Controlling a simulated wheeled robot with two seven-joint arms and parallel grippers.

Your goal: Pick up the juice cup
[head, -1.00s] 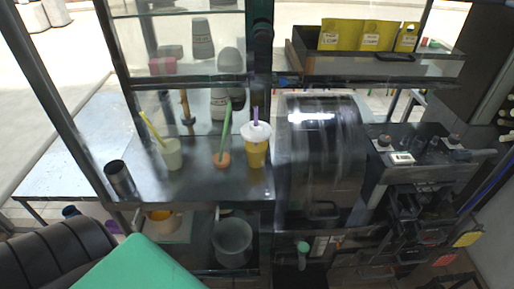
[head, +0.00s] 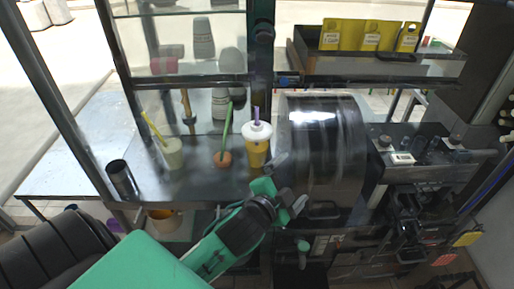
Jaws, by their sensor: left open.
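The juice cup (head: 256,150) is yellow with a white domed lid and a purple straw. It stands upright on the metal shelf (head: 205,184), left of the dark press drum. My left gripper (head: 287,181) is open and empty, just right of and in front of the cup's lower part. Its fingers point up and right, and they look apart from the cup. The green and black wrist hides part of the shelf's front edge. My right gripper does not show.
Left of the cup stand an orange-brown cup (head: 222,159) with a green straw and a pale green cup (head: 172,153) with a yellow straw. A dark metal tumbler (head: 122,179) is at the shelf's left end. The press drum (head: 325,150) closes off the right side.

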